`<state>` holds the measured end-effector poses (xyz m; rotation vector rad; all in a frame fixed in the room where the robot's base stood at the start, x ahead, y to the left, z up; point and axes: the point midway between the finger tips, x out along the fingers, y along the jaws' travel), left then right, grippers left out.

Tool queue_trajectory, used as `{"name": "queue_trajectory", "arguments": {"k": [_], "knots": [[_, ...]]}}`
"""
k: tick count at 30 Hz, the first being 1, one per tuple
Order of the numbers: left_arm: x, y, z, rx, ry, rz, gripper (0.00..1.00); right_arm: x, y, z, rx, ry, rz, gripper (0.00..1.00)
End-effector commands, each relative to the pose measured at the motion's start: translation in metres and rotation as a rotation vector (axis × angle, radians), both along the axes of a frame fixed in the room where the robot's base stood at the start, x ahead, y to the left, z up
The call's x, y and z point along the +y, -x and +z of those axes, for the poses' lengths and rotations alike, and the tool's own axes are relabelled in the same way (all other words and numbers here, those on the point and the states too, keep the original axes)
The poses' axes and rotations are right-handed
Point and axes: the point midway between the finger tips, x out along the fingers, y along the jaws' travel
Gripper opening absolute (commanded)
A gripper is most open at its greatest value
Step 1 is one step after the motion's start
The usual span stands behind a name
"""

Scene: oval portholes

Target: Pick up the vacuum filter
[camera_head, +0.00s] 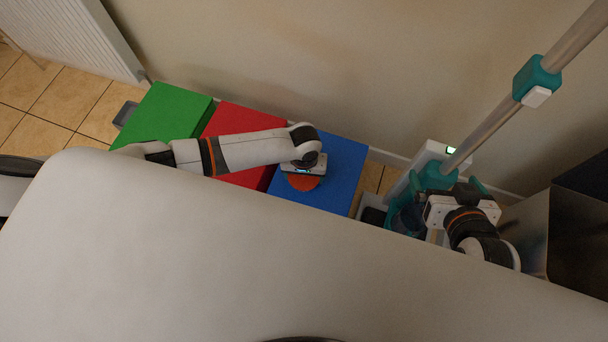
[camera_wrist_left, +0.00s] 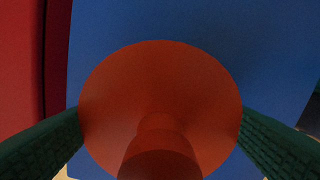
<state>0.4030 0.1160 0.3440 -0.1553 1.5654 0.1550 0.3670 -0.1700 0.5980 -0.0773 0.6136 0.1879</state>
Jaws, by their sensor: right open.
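The vacuum filter, an orange-red disc with a round stem, shows below my left gripper in the head view (camera_head: 303,183). In the left wrist view the filter (camera_wrist_left: 115,95) fills the middle, its stem toward the camera. My left gripper (camera_wrist_left: 160,112) has one dark green finger at each side of the disc, reaching its edges. I cannot tell whether they press on it. The filter is over the blue box (camera_head: 340,170); its underside is hidden. My right gripper (camera_head: 436,206) is open beside the teal and white vacuum cleaner (camera_head: 437,178).
A red box (camera_head: 240,121) and a green box (camera_head: 168,115) stand left of the blue one. The vacuum's long tube (camera_head: 495,112) rises to the upper right. A dark metal bin (camera_head: 575,235) stands at the right. A wall runs behind, with a radiator (camera_head: 85,35) at upper left.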

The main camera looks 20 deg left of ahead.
Motion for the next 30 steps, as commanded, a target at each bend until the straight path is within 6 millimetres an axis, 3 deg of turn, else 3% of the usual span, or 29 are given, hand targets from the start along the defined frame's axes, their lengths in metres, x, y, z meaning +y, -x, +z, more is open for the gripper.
{"name": "queue_trajectory", "arguments": {"k": [14, 20, 30], "knots": [[0.0, 0.0, 0.005, 0.0, 0.0, 0.0, 0.57, -0.002, 0.004, -0.003, 0.033, 0.008, -0.002, 1.0], [0.0, 0.0, 0.019, -0.001, 0.001, 0.0, 0.57, -0.01, 0.027, -0.018, 0.189, 0.042, -0.013, 1.0], [0.0, 0.0, 0.055, 0.0, 0.001, 0.0, 0.57, -0.033, 0.095, -0.042, 0.571, 0.123, -0.044, 1.0]]}}
